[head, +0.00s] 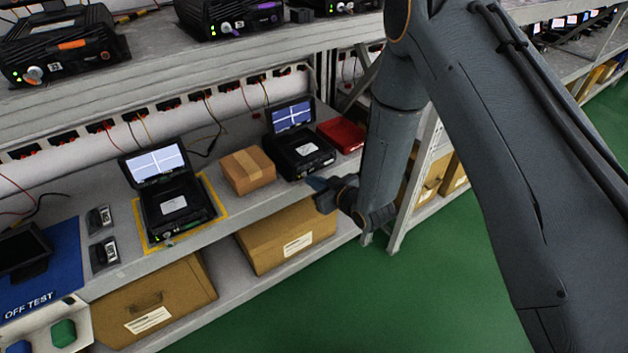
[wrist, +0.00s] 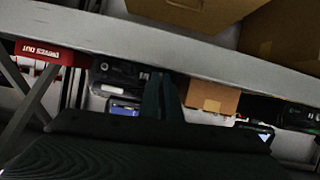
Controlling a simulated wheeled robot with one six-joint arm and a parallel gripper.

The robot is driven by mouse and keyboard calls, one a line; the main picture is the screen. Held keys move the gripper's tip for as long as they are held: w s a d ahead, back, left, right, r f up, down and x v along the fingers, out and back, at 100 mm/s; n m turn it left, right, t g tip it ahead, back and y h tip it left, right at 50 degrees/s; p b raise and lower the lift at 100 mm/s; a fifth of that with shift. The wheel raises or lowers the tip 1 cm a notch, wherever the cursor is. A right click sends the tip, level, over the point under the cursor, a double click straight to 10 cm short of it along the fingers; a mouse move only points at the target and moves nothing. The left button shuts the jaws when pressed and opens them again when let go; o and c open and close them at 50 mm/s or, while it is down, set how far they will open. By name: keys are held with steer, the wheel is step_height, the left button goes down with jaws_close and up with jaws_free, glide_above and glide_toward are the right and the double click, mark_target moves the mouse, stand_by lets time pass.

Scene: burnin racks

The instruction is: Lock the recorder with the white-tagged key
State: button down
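One black recorder (head: 180,205) with its lit screen raised sits inside a yellow outline on the middle shelf. A second black recorder (head: 302,155) with a raised screen sits farther right; it also shows upside down in the wrist view (wrist: 122,75). I cannot tell which recorder is meant. I cannot make out a white-tagged key. My gripper (head: 318,186) is in front of the shelf edge, near the second recorder and apart from it. In the wrist view its dark fingers (wrist: 162,80) are close together with nothing visible between them; whether they are fully shut is unclear.
A cardboard box (head: 247,171) stands between the recorders, and a red box (head: 342,135) is at the right. Two small dark devices (head: 102,237) and a blue mat (head: 55,270) are at left. More recorders (head: 65,45) fill the upper shelf. The green floor is clear.

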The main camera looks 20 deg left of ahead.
steer(key=shift+s+a+f+n+t+h+b, duration=0.15)
steer(key=shift+n+t+h, duration=0.3)
steer(key=shift+n+t, duration=0.6)
steer(key=shift+s+f+n+t+h+b, duration=0.15)
steer(key=shift+n+t+h, duration=0.35)
steer(key=shift+n, duration=1.05)
steer(key=c, duration=2)
jaws_free()
steer(key=shift+r, duration=0.1)
steer(key=shift+b+v, duration=0.35)
steer(key=shift+v, duration=3.5)
